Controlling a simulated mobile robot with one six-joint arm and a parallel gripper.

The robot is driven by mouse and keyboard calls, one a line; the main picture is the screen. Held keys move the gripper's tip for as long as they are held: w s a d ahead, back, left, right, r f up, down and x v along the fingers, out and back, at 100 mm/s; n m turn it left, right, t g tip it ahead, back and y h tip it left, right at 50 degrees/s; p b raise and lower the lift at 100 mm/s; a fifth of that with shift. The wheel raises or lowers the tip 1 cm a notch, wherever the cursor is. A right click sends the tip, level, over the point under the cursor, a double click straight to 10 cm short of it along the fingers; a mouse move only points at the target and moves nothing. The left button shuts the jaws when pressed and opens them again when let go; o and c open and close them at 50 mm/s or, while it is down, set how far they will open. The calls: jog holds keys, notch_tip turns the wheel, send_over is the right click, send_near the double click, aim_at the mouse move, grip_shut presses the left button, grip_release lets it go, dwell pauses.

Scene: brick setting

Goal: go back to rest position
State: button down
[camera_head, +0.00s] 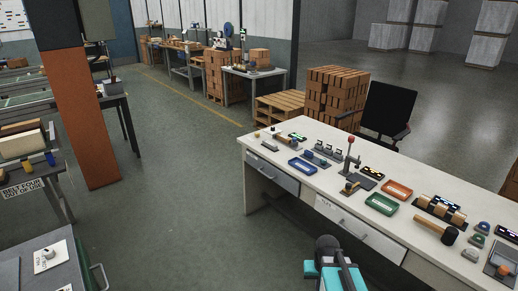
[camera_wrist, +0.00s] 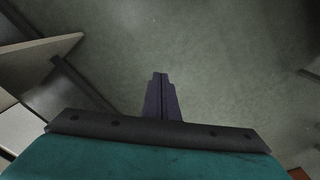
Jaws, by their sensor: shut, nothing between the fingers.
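My gripper shows in the wrist view (camera_wrist: 160,78), with its two dark fingers pressed together and nothing between them. It points down at bare grey-green floor. In the head view my arm (camera_head: 335,270), teal and grey, rises at the bottom edge, in front of the white desk; the gripper's fingers cannot be made out there. A pale panel edge (camera_wrist: 40,55) lies to the left of the gripper in the wrist view, apart from it.
An orange pillar (camera_head: 82,115) and a cart (camera_head: 50,262) stand left. Open floor (camera_head: 180,190) lies between.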

jog(key=s+a+f, duration=0.1)
jog(key=s+a, duration=0.2)
jog(key=a, duration=0.3)
jog(key=s+f+g, duration=0.3)
jog(key=s+f, duration=0.5)
jog(key=s, duration=0.4)
jog(key=s+f+n+g, duration=0.1)
jog(key=s+f+g, duration=0.2)
jog(key=s+f, duration=0.6)
jog(key=s+d, duration=0.1)
jog(key=s, duration=0.3)
jog(key=shift+s+f+y, duration=0.2)
jog(key=shift+f+y, duration=0.1)
